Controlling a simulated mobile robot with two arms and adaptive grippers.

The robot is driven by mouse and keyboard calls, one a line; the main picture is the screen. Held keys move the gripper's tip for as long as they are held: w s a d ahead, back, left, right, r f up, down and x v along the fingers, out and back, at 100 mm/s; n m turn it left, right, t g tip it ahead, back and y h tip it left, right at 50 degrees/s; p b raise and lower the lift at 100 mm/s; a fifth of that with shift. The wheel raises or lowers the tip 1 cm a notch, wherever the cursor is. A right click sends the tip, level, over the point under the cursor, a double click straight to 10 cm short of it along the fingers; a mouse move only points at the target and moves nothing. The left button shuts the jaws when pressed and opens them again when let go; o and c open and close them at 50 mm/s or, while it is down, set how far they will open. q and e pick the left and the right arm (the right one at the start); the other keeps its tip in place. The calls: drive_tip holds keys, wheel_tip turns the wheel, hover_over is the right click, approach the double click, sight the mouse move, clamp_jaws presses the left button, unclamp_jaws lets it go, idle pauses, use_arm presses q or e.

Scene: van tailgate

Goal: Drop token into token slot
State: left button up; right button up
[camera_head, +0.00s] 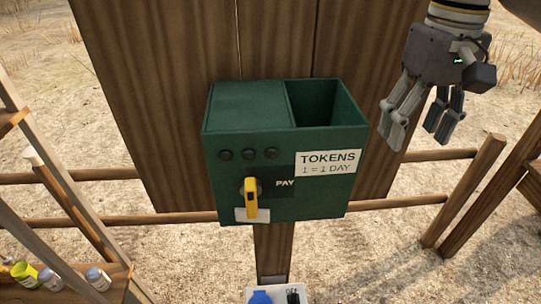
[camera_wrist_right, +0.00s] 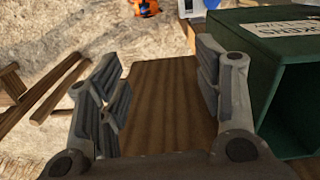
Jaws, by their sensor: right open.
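A green token box (camera_head: 235,172) is mounted on a wooden board. Its front has a white label (camera_head: 328,163) reading "TOKENS 1 = 1 DAY", three dark round knobs or holes (camera_head: 249,154), the word "PAY" and a yellow handle (camera_head: 250,200). An open-topped compartment (camera_head: 326,103) is at its upper right. I cannot make out a separate token slot, and no token shows. My right gripper (camera_head: 422,116) is open and empty, to the right of the box and apart from it. In the right wrist view the green box (camera_wrist_right: 263,75) is right of the open fingers (camera_wrist_right: 160,92). My left gripper is not in view.
The wooden board (camera_head: 150,90) stands behind the box, with wooden rails (camera_head: 398,203) on both sides. A shelf with several small containers (camera_head: 48,277) is at lower left. A white panel with a blue part (camera_head: 261,297) is below the box. An orange object (camera_wrist_right: 146,7) shows in the wrist view.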

wheel_tip(320, 180, down, 24)
drive_tip(key=w+d+m, duration=0.1)
drive_tip(key=shift+f+m, duration=0.25)
drive_tip(key=shift+m, duration=0.15)
